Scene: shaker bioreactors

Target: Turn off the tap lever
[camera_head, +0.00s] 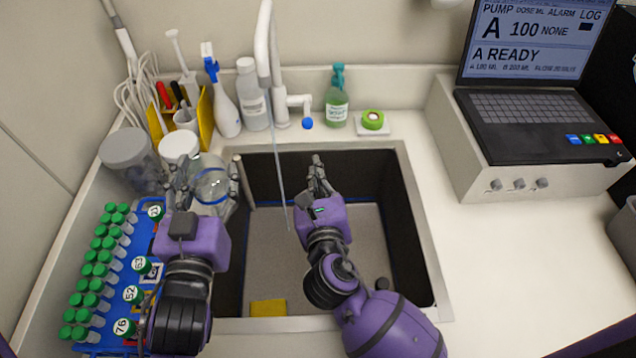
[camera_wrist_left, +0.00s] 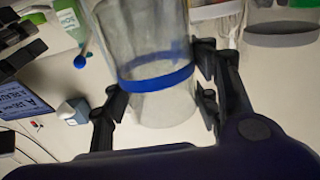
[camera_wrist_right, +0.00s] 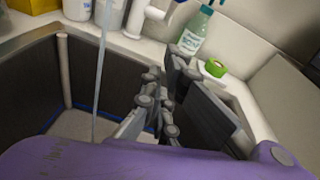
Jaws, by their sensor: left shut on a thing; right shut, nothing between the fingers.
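The white tap (camera_head: 265,45) stands behind the sink, and a thin stream of water (camera_head: 280,165) runs from its spout into the basin. Its side lever (camera_head: 296,102) sticks out to the right, with a blue tip (camera_head: 307,123) at its end. My right gripper (camera_head: 318,163) is shut and empty over the sink, in front of and below the lever, apart from it. The right wrist view also shows the stream (camera_wrist_right: 99,80) left of the fingers. My left gripper (camera_head: 208,178) is shut on a clear vessel (camera_wrist_left: 150,50) with a blue band, at the sink's left edge.
A green soap bottle (camera_head: 337,100) and a green roll on a pad (camera_head: 372,119) stand right of the lever. Bottles and a yellow holder stand behind left. A blue tube rack (camera_head: 145,245) fills the front left. A laptop (camera_head: 530,90) stands right; the right counter is clear.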

